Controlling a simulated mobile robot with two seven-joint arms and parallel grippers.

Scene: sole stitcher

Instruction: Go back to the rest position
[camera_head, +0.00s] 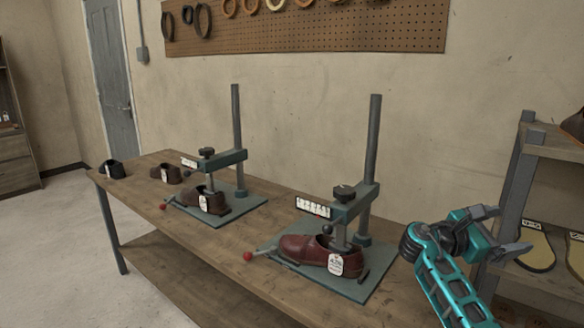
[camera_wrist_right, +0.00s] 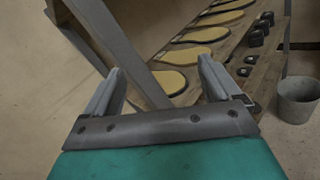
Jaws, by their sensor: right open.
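My right gripper (camera_head: 500,232) is open and empty at the right of the head view, held in the air between the workbench and the shelf rack. Its two grey fingers (camera_wrist_right: 158,90) stand wide apart in the right wrist view, with nothing between them but the rack behind. My left gripper is not in view. A red-brown shoe (camera_head: 305,248) with a white tag sits under the nearer press stand (camera_head: 350,208). A darker brown shoe (camera_head: 205,203) with a tag sits under the farther press stand (camera_head: 222,160).
The workbench (camera_head: 150,205) also bears a small brown shoe (camera_head: 170,174) and a black one (camera_head: 115,169). The shelf rack (camera_head: 513,190) close to my right gripper holds tan soles (camera_head: 536,249). The right wrist view shows several soles and a grey bucket (camera_wrist_right: 298,99) on the floor.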

